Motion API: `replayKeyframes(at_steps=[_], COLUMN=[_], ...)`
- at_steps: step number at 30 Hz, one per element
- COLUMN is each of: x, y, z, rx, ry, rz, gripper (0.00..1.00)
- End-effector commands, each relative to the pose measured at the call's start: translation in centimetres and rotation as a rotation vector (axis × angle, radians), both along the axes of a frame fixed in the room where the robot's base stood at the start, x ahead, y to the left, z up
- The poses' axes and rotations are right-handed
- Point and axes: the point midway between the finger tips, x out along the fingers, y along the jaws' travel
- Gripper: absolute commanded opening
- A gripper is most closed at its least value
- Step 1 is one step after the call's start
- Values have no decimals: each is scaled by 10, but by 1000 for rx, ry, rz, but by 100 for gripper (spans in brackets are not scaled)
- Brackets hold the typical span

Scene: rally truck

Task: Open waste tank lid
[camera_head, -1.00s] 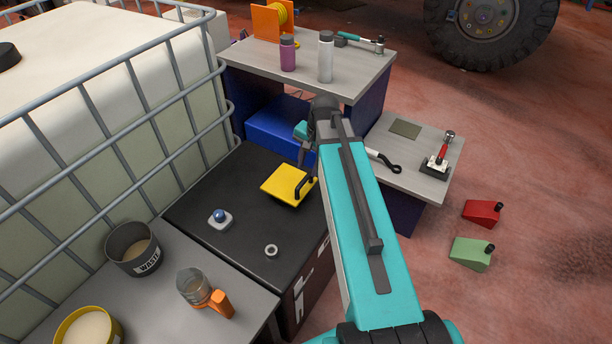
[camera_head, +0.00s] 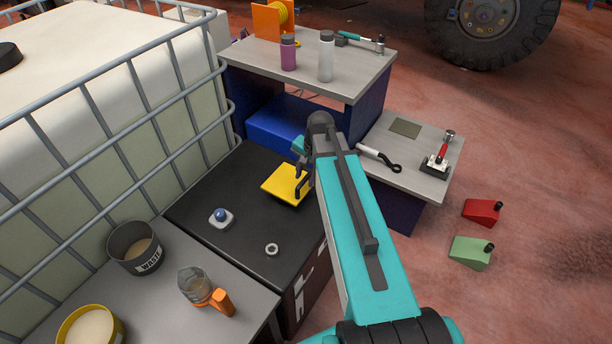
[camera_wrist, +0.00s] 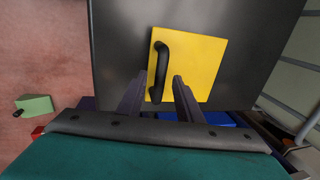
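The waste tank lid is a yellow square plate (camera_head: 282,183) lying flat on the black tank top (camera_head: 240,205). It also shows in the wrist view (camera_wrist: 207,62). A black bar handle (camera_wrist: 158,65) stands along one side of the lid. My gripper (camera_wrist: 158,82) is open, with one finger on each side of the handle's near end in the wrist view. The gap to the handle shows on both sides. In the head view my arm partly hides the gripper and the lid's right edge.
A blue-topped button (camera_head: 221,217) and a small grey ring (camera_head: 272,249) sit on the tank top. A pot marked WASTE (camera_head: 133,248) and an orange-handled jug (camera_head: 195,287) stand at the lower left. A caged white tank (camera_head: 95,110) borders the left. A grey table (camera_head: 300,65) stands behind.

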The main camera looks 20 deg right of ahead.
Motion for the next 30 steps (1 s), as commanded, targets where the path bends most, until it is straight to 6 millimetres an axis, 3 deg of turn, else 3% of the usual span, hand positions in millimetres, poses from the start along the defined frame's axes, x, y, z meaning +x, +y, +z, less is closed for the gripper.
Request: replayKeyframes(at_steps=[2,8,20,30], x=[0,0,0,3], y=[0,0,-2,-12], z=[0,0,3,18], rx=[0,0,-5,-56], ry=[0,0,7,82], rz=[0,-1,-4,-23], gripper=[32,0,0,0])
